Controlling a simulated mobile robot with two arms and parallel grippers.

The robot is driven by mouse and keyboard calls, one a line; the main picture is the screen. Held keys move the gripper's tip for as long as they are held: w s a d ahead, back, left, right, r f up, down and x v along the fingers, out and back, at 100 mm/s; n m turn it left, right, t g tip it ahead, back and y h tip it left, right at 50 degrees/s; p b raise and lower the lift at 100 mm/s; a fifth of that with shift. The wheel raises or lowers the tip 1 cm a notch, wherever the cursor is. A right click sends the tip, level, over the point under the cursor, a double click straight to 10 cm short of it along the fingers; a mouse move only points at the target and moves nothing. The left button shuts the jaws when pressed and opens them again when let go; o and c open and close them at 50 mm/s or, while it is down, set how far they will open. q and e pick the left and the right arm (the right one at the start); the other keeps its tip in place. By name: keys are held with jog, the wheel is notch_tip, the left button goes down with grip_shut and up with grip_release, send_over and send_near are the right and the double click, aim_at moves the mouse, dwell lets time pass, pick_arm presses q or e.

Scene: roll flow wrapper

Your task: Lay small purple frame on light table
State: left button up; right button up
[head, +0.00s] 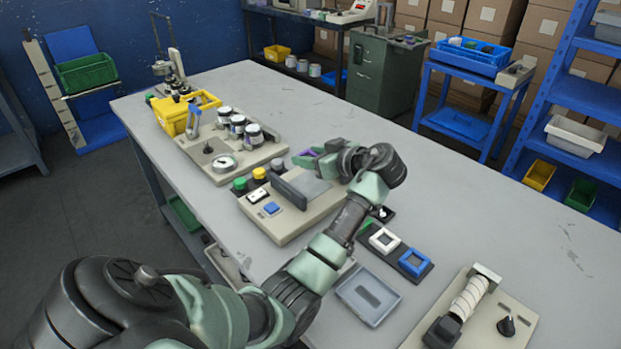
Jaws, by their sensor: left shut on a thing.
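The small purple frame (301,161) shows as a sliver of purple at the tip of my left gripper (318,157). The gripper is shut on it, and its fingers and wrist hide most of the frame. The light table (390,150) is the long pale grey-white worktop under my arm. The gripper is at the far edge of a beige device with a grey plate (304,186). I cannot tell how high the frame is above the surface. My right gripper is out of view.
A beige board with several jars (237,126) and a yellow bin (186,113) stand left. Black holders with white and blue square frames (414,262), a grey tray (368,295) and a roller fixture (468,300) lie right. The table's far middle is clear.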

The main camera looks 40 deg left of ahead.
aim_at(310, 186)
pick_arm(q)
notch_tip(310, 186, down, 7)
jog(key=shift+f, duration=0.2)
dwell(0.3)
jog(key=shift+f, duration=0.3)
jog(key=o, duration=1.3)
jog(key=shift+r, duration=0.1)
jog(key=shift+o, duration=0.2)
jog(key=shift+r, duration=0.2)
jog(key=w+b+v, duration=0.1)
jog(key=v, duration=1.1)
jog(key=shift+s, duration=0.45)
